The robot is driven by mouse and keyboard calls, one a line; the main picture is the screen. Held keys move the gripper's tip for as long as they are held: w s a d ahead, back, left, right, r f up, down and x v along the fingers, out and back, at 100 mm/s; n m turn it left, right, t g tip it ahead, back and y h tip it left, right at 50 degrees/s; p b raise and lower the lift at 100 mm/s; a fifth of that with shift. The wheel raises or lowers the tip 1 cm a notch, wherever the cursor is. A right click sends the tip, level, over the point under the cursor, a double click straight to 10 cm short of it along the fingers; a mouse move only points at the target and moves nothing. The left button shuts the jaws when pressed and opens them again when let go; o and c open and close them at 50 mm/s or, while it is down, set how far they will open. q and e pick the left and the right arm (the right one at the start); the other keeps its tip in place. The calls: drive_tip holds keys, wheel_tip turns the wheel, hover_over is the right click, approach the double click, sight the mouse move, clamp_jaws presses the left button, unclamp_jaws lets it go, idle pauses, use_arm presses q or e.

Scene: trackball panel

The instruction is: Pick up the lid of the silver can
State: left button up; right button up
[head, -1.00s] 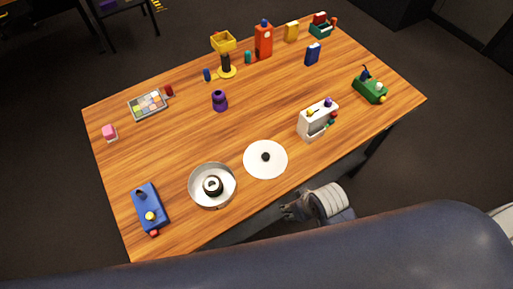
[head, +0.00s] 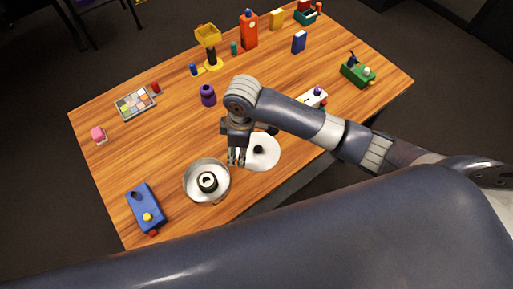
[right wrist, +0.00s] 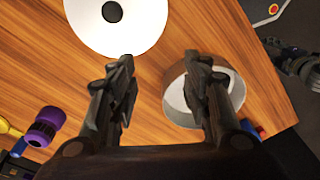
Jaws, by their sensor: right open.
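The lid is a white disc (head: 266,161) with a black knob, lying flat on the table. It also shows at the top of the right wrist view (right wrist: 85,25). The silver can (head: 190,190) stands open to its left, with a dark and white round thing inside; its wall also shows in the right wrist view (right wrist: 233,85). My right gripper (head: 236,163) is open and empty, above the table between can and lid, fingers pointing down. Its two fingers (right wrist: 160,70) are spread apart. A dark jointed part at the right wrist view's right edge may be my left gripper.
A purple object (head: 208,95) stands behind the can. A white device (head: 313,97) is partly hidden behind my right arm. A tray of coloured squares (head: 135,103) lies further back left.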

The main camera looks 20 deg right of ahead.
drive_tip(key=w+d+r+n+h, duration=0.1)
drive_tip(key=w+d+r+h, duration=0.2)
drive_tip(key=w+d, duration=0.15)
drive_tip(key=p, duration=0.1)
hover_over(258, 148)
drive_tip(key=shift+g, duration=0.3)
drive_tip(key=f, duration=0.3)
drive_tip(key=w+f, duration=0.1)
drive_tip(key=f, duration=0.1)
drive_tip(key=shift+a, duration=0.3)
drive_tip(key=f+p, duration=0.1)
drive_tip(key=f, duration=0.3)
drive_tip(key=shift+s+d+p, duration=0.2)
drive_tip(key=shift+s+p, duration=0.15)
drive_tip(key=shift+s, duration=0.05)
drive_tip(key=shift+d+f, duration=0.1)
drive_tip(key=shift+f, duration=0.45)
use_arm(q)
drive_tip(key=r, duration=0.2)
drive_tip(key=shift+w+r, duration=0.3)
drive_tip(key=shift+r, duration=0.1)
use_arm(e)
drive_tip(key=c, duration=1.1)
